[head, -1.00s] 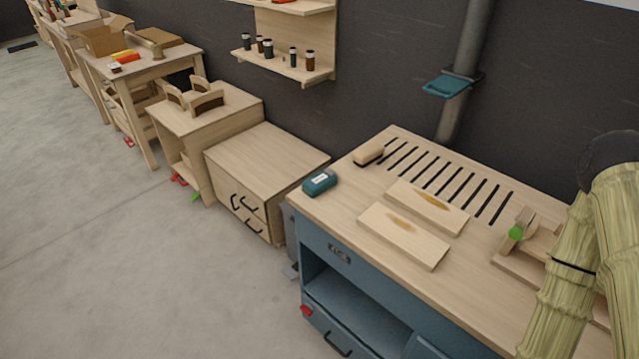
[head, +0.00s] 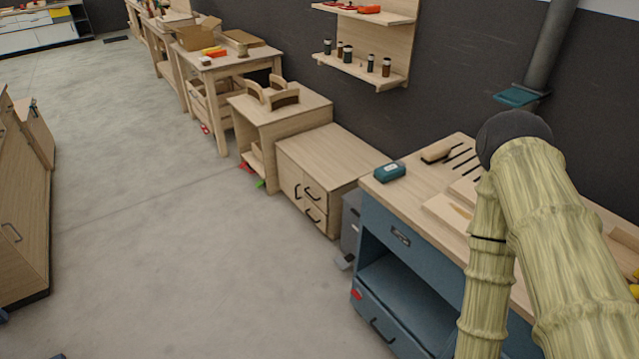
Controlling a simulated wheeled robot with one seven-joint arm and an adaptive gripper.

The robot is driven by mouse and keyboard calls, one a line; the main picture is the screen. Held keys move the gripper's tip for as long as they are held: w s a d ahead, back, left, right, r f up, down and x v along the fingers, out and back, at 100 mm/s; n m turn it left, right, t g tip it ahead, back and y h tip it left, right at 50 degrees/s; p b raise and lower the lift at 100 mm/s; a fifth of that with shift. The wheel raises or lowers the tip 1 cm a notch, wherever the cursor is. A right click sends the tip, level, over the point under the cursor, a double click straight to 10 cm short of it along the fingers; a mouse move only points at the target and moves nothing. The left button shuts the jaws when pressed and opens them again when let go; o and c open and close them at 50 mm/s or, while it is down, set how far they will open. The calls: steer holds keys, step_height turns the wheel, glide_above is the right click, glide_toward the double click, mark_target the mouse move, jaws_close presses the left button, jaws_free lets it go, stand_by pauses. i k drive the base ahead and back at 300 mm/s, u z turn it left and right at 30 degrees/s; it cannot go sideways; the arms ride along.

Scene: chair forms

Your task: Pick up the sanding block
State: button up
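A small teal block with a pale label (head: 390,171) lies on the left end of the blue workbench's wooden top (head: 408,190). A wooden block with a dark underside, like a brush (head: 436,153), lies behind it to the right, near the dark slots. I cannot tell for certain which of these is the sanding block. Both lie apart from my arm, which covers much of the bench's right part. My gripper is out of view. A pale board (head: 447,213) lies on the bench top, partly hidden by my arm.
A low drawer cabinet (head: 335,155) and wooden tables stand along the wall to the left. A shelf with small bottles (head: 362,70) hangs above. A wooden cabinet (head: 20,215) stands at the far left. The grey floor (head: 180,230) between is clear.

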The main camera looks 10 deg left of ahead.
mark_target(389, 172)
steer(key=u, duration=0.55)
steer(key=k, duration=0.75)
steer(key=u, duration=1)
steer(key=i, duration=1.05)
steer(key=z, duration=0.6)
steer(key=i, duration=0.75)
steer(key=z, duration=0.85)
